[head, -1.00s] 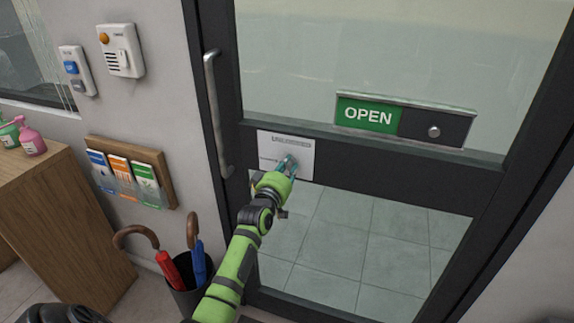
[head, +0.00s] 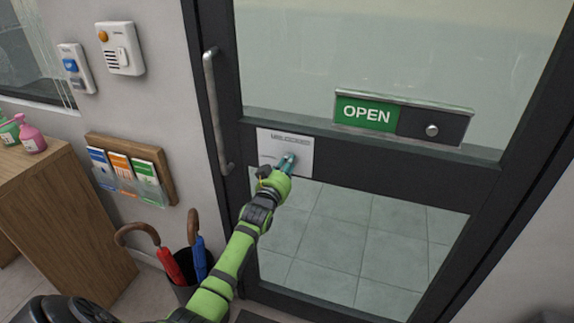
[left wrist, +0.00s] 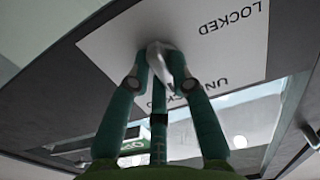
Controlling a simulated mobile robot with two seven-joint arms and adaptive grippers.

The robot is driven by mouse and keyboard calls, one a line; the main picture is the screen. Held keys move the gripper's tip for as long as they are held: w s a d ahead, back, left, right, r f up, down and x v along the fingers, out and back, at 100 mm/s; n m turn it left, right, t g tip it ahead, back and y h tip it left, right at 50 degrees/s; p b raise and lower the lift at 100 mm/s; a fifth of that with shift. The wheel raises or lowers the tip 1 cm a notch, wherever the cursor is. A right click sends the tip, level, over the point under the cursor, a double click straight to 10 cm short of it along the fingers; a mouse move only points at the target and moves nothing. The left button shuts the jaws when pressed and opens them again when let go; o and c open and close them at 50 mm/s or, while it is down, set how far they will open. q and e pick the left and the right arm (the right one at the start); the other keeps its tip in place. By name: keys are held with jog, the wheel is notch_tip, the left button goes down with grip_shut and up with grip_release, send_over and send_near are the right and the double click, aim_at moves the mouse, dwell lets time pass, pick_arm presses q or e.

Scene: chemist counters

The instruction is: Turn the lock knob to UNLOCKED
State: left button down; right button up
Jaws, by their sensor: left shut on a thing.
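The white lock plate (head: 306,146) is fixed on the door's dark middle rail. In the left wrist view the plate (left wrist: 105,45) appears upside down, with the word LOCKED at upper right and UNLOCKED lower down, partly covered by a finger. The silvery lock knob (left wrist: 168,62) stands out from the plate, between my fingertips. My left gripper (head: 286,162) is shut on the knob; its fingers also show in the left wrist view (left wrist: 158,72). They hide part of the knob, so its exact setting is hard to read. My right gripper is not in view.
A vertical door handle (head: 215,115) is left of the plate. A green OPEN sign (head: 365,113) is at upper right. A leaflet rack (head: 130,165), an umbrella stand (head: 188,290) and a wooden counter (head: 75,235) are on the left.

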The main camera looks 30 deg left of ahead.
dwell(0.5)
pick_arm(q)
jog(key=c, duration=1.1)
grip_release()
jog(key=shift+s, duration=0.1)
jog(key=v, duration=1.1)
jog(key=shift+s, duration=0.4)
jog(key=shift+f, duration=0.1)
